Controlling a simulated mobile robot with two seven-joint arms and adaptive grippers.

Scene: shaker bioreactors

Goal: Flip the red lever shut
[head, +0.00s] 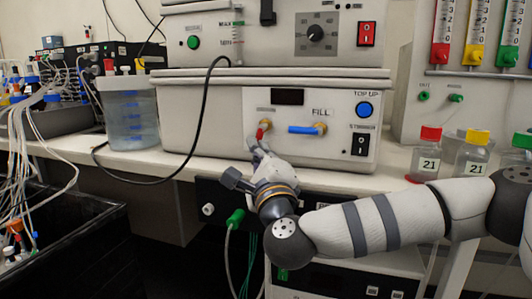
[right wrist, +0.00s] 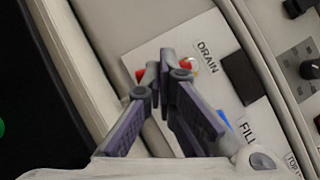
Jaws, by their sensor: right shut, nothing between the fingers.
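The red lever (head: 261,132) is on the front panel of the white bath unit, left of the blue lever, on a brass fitting (head: 267,124). In the head view it angles down and left from the fitting. My right gripper (head: 255,144) is just below it, close to the panel. In the right wrist view the gripper (right wrist: 162,74) is shut and empty, its fingertips in front of the lever under the DRAIN label. Red shows on both sides of the fingertips (right wrist: 140,76); they hide the middle. I cannot tell if they touch it. My left gripper is out of view.
The blue lever (head: 304,130) lies horizontally under the FILL label; it also shows beside the fingers in the right wrist view (right wrist: 223,118). A black cable (head: 205,112) hangs before the unit's left part. Bottles (head: 426,158) stand on the bench at right.

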